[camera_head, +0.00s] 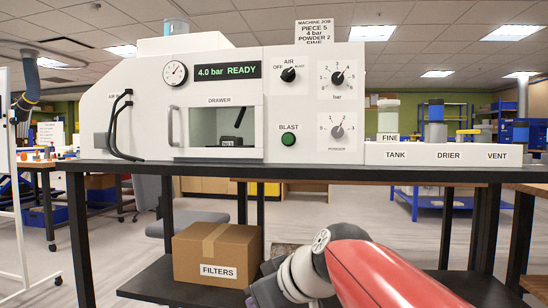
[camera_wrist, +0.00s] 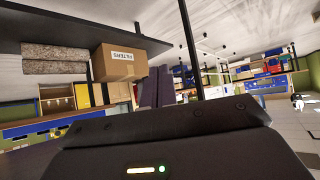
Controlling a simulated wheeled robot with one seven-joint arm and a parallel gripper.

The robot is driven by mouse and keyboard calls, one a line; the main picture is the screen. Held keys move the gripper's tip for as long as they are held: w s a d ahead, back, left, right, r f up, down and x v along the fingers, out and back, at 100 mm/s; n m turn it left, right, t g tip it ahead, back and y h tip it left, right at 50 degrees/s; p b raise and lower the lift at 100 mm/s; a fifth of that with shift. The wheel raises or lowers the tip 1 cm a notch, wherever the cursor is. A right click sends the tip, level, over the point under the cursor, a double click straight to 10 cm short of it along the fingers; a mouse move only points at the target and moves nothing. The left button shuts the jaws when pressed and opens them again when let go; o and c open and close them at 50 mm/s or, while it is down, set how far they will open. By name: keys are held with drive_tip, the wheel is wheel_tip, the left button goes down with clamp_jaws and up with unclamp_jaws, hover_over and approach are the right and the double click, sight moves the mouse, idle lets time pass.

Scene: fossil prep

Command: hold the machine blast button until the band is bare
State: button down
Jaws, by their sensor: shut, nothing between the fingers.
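The white blast machine (camera_head: 140,100) stands on the dark table in the head view. Its display (camera_head: 227,71) reads "4.0 bar READY". The green round BLAST button (camera_head: 288,139) sits low on the front panel, with nothing touching it. Behind the drawer window (camera_head: 218,118) is a dark shape (camera_head: 238,117) and a small label; a band cannot be made out. My arm reaches in low, below the tabletop and the button. My gripper (camera_wrist: 157,86) shows in the wrist view as two dark fingers close together, shut and empty; its fingertips are not clear in the head view.
A FILTERS box (camera_head: 217,254) sits on the lower shelf, left of my arm; it appears upside down in the wrist view (camera_wrist: 120,62). The table edge (camera_head: 300,172) lies between my arm and the panel. Air, bar and powder knobs (camera_head: 337,76) surround the button above and right.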

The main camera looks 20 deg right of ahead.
sight(288, 139)
drive_tip(key=w+d+r+n+t+p, duration=0.1)
drive_tip(key=w+d+r, duration=0.3)
drive_tip(key=r, duration=0.5)
drive_tip(key=w+d+r+n+t+p, duration=0.1)
drive_tip(key=w+d+r+n+t, duration=0.3)
drive_tip(key=w+r, duration=0.2)
drive_tip(key=w+d+r+n+t+p, duration=0.1)
drive_tip(key=w+d+r+n+t, duration=0.1)
drive_tip(key=r, duration=0.9)
drive_tip(key=w+d+n, duration=0.1)
drive_tip(key=w+d, duration=0.1)
drive_tip(key=w, duration=0.1)
drive_tip(key=shift+w+d+r, duration=0.2)
drive_tip(key=shift+w+r, duration=0.15)
drive_tip(key=shift+w, duration=0.05)
drive_tip(key=w+d+p, duration=0.1)
drive_tip(key=w, duration=0.1)
drive_tip(key=w+d+p, duration=0.1)
drive_tip(key=p, duration=0.1)
drive_tip(key=w+d+p, duration=0.1)
drive_tip(key=w, duration=0.1)
drive_tip(key=shift+w+d+r+p, duration=0.1)
drive_tip(key=shift+w+d+p, duration=0.25)
drive_tip(key=shift+d, duration=0.05)
drive_tip(key=shift+w+d, duration=0.5)
drive_tip(key=shift+w, duration=0.3)
drive_tip(key=shift+w+d, duration=0.25)
drive_tip(key=shift+w, duration=0.1)
